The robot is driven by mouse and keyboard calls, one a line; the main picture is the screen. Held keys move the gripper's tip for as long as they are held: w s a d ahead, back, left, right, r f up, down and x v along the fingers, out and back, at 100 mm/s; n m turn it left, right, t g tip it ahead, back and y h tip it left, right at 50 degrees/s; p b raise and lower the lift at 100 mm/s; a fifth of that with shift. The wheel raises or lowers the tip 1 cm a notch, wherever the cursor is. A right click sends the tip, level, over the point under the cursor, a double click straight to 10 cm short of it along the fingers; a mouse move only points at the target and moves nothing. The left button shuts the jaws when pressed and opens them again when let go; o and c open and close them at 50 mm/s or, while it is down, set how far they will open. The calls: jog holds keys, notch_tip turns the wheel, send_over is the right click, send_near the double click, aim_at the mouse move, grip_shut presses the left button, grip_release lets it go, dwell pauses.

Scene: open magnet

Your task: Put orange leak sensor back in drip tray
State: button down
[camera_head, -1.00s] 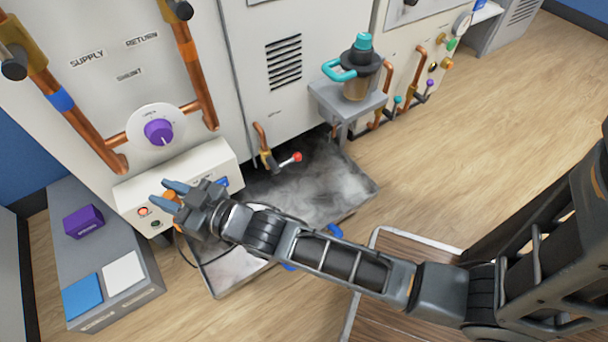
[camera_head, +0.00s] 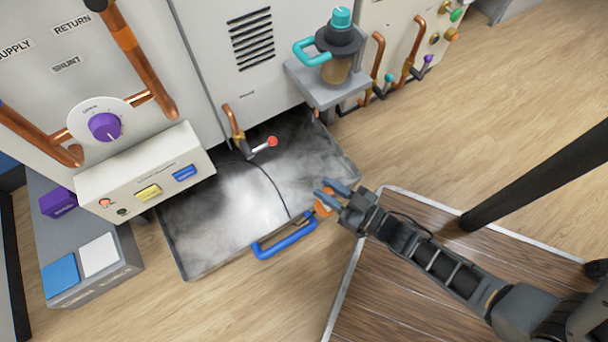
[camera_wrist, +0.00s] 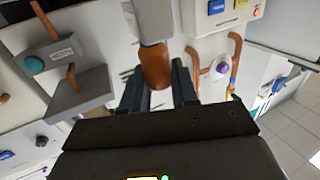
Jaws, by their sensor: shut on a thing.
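The orange leak sensor (camera_head: 322,207) is between the fingers of my gripper (camera_head: 328,189), which is shut on it. In the wrist view it is an orange body (camera_wrist: 155,66) between the two dark fingers. The drip tray (camera_head: 175,250) is a wide grey pan on the floor under the cabinet, with whitish vapour inside and a blue handle (camera_head: 285,240) at its front. My gripper and the sensor are near the tray's front right edge. I cannot tell their height above it. A thin black cable (camera_head: 272,185) runs across the tray.
A red-tipped valve lever (camera_head: 270,143) on a copper pipe reaches over the tray's back. A grey shelf (camera_head: 320,90) with a teal-topped vessel (camera_head: 338,50) juts out at its upper right. A button box (camera_head: 145,175) hangs left of the tray.

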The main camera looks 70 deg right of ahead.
jog(key=w+d+f+b, duration=0.6)
jog(key=w+f, duration=0.3)
jog(key=f, duration=0.2)
jog(key=shift+w+d+b, duration=0.2)
jog(key=shift+d+b, duration=0.05)
jog(key=shift+b, duration=0.6)
jog(key=c, duration=0.9)
grip_release()
jog(key=shift+o, duration=0.2)
